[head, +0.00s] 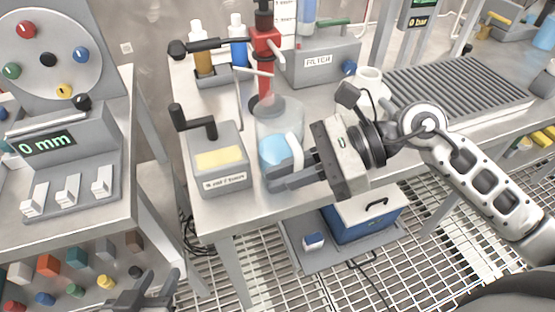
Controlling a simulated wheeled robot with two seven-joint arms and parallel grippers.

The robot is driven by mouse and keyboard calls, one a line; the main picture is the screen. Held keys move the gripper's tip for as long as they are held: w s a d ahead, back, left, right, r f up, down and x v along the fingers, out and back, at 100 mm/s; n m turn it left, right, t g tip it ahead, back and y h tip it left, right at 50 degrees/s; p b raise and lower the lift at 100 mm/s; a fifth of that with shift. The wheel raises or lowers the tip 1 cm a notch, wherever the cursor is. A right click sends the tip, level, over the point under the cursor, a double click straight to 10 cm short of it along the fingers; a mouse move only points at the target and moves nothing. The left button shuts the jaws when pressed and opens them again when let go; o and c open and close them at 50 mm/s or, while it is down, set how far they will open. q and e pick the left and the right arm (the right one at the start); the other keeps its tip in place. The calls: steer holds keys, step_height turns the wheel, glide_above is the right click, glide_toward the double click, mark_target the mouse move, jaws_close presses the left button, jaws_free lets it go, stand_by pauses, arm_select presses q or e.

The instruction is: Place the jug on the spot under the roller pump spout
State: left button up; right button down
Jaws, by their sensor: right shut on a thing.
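The clear jug (279,117) holds blue liquid and stands upright near the table's front edge. My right gripper (287,172) reaches in from the right and is shut on the jug at its pale handle side. One finger hides the jug's lower part, so I cannot tell whether it touches the table. A grey crank box (216,158) with a yellow panel is just left of the jug. A red pump (265,50) with a black lever and a spout stands behind the jug. My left gripper (147,284) is low at the bottom left, open and empty.
Amber and blue bottles stand in a grey rack (213,77) behind. A grey filter unit (322,62) and a white mug (368,78) are behind right. A ribbed tray (457,90) fills the right side. A dial console (62,150) is on the separate left bench.

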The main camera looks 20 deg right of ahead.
mark_target(277, 163)
steer(key=w, duration=0.3)
steer(key=shift+r, duration=0.15)
steer(key=shift+w+a+f, duration=0.1)
steer(key=shift+w+f, duration=0.2)
steer(key=shift+f, duration=0.55)
steer(key=shift+f, duration=0.1)
steer(key=c, duration=1.9)
jaws_free()
steer(key=shift+f, duration=0.15)
steer(key=o, duration=0.4)
steer(key=shift+o, duration=0.2)
